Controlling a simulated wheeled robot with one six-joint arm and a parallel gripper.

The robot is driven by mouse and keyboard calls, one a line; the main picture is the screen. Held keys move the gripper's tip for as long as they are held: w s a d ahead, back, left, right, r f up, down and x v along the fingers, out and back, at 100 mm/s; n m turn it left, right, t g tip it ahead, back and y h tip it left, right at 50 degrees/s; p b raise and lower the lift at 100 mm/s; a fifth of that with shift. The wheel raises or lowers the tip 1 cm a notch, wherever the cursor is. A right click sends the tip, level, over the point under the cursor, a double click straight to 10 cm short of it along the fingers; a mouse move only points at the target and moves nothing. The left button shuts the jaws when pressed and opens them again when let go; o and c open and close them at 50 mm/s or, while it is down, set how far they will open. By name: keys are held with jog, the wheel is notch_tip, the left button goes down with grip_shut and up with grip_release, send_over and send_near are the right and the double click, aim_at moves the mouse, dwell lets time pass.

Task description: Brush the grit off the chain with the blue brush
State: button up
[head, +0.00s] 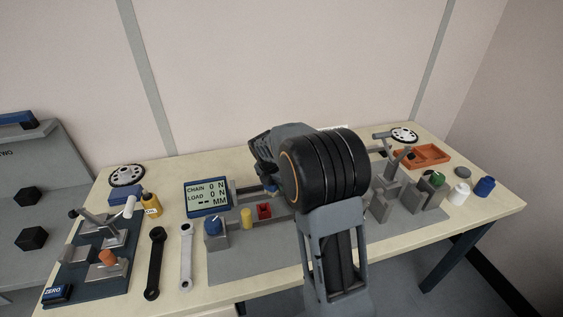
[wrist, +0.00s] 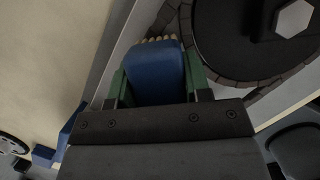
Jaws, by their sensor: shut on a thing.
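My gripper (wrist: 156,82) is shut on the blue brush (wrist: 155,70), whose body sits between the two green fingers in the wrist view. Its pale bristles point up in the picture, close to the dark link chain (wrist: 228,82). I cannot tell whether the bristles touch the links. The chain curves around a black sprocket (wrist: 240,35) with a grey hex nut. No grit can be made out. In the head view my arm hides the gripper and most of the chain area.
A display (head: 207,196) reads chain 0 N and load 0 N. A black wrench (head: 155,263) and a grey wrench (head: 186,256) lie left of the grey base plate (head: 240,264). An orange tray (head: 428,154), white bottle (head: 459,194) and blue bottle (head: 484,187) stand at the right.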

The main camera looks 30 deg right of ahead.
jog(key=r+p, duration=0.1)
jog(key=r, duration=0.2)
jog(key=shift+w, duration=0.2)
notch_tip(320, 180, up, 5)
jog(key=p, duration=0.5)
jog(key=shift+r, duration=0.1)
